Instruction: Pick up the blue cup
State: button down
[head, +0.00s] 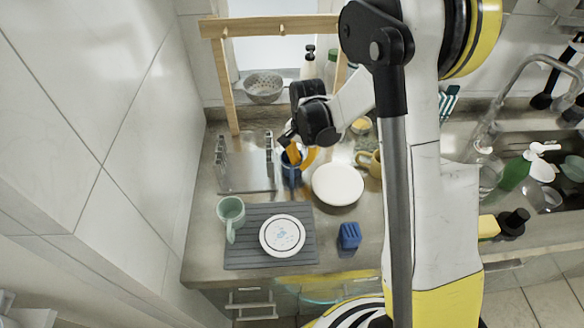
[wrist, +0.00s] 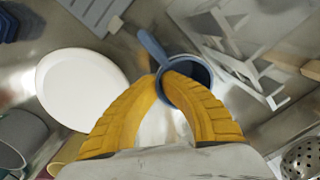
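The blue cup (head: 291,176) stands upright on the counter, behind the grey mat and to the left of a white plate. In the wrist view the blue cup (wrist: 200,68) shows its dark opening, with its handle toward the upper left. My gripper (head: 299,160) is at the cup's top from above. In the wrist view, my gripper's yellow fingertips (wrist: 161,80) come close together at the cup's rim near the handle. The right finger covers part of the opening and the left finger is outside. The wall appears pinched between the tips. The cup's base is hidden in the wrist view.
The white plate (head: 338,184) is close on the right. A grey rack (head: 238,174) stands on the left. The mat (head: 252,255) bears a green mug (head: 231,215) and a patterned plate (head: 282,236). A blue block-like item (head: 349,236) sits in front.

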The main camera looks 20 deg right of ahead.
jog(key=shift+r+p, duration=0.35)
jog(key=shift+r, duration=0.2)
jog(key=s+d+r+p, duration=0.6)
jog(key=s+d+r, duration=0.2)
jog(key=d+r, duration=0.15)
jog(key=w+a+r+n, duration=0.1)
jog(key=a+n, duration=0.8)
jog(key=shift+w, duration=0.15)
jog(key=shift+a+r, duration=0.1)
jog(key=shift+r, duration=0.05)
